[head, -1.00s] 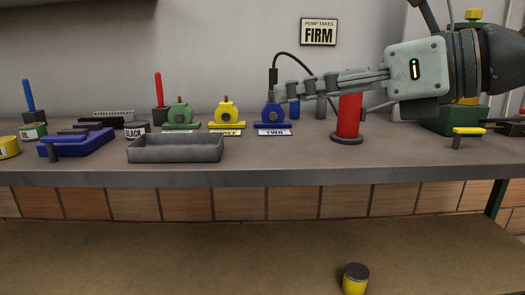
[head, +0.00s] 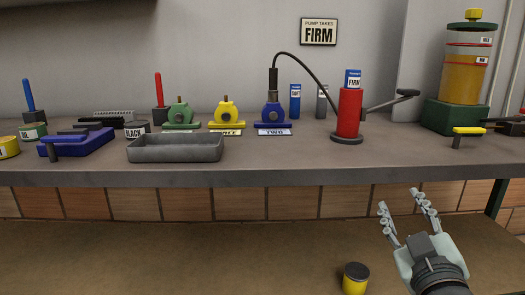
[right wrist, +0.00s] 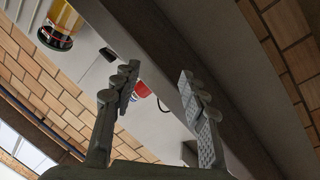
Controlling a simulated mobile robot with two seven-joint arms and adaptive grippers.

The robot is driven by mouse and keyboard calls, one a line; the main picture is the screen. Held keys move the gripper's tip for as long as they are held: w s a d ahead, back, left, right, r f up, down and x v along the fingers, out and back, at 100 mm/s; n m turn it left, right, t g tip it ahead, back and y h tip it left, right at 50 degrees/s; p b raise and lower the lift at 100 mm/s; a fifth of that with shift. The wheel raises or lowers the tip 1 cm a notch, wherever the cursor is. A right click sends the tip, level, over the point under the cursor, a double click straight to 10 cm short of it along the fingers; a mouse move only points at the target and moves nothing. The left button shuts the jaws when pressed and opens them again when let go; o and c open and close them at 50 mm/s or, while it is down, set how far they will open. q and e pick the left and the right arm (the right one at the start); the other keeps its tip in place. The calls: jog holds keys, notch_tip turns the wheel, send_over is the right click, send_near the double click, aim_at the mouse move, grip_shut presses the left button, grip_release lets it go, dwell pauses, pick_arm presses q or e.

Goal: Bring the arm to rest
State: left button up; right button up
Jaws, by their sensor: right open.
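My right gripper (head: 405,212) is in the lower right of the head view, in front of the bench's front edge and below its top. Its two fingers point up and stand apart, with nothing between them. In the right wrist view the same gripper (right wrist: 164,95) shows open fingers, with the bench edge and part of the red pump beyond them. My left gripper is not in view.
The grey bench (head: 280,176) spans the view. On it stand a red pump (head: 348,115) with a blue FIRM cartridge (head: 353,79), a blue unit (head: 272,115) with a black hose, a grey tray (head: 176,155) and an amber tank (head: 468,70). A yellow can (head: 355,278) stands below.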

jog(key=s+d+f+m+g, duration=0.1)
jog(key=s+f+g, duration=0.3)
jog(key=f, duration=0.5)
jog(key=s+d+f+m+g, duration=0.1)
jog(key=s+f+m+g, duration=0.2)
jog(key=f, duration=0.6)
jog(key=s+a+f+g+y, duration=0.15)
jog(key=s+f+g, duration=0.55)
jog(key=s+f, duration=0.7)
pick_arm(q)
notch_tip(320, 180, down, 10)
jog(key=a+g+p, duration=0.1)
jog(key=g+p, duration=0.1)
jog(key=p, duration=0.3)
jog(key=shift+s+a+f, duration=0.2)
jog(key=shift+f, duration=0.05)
pick_arm(e)
notch_tip(320, 180, down, 9)
jog(key=s+g, duration=0.1)
jog(key=g, duration=0.1)
jog(key=shift+d, duration=0.4)
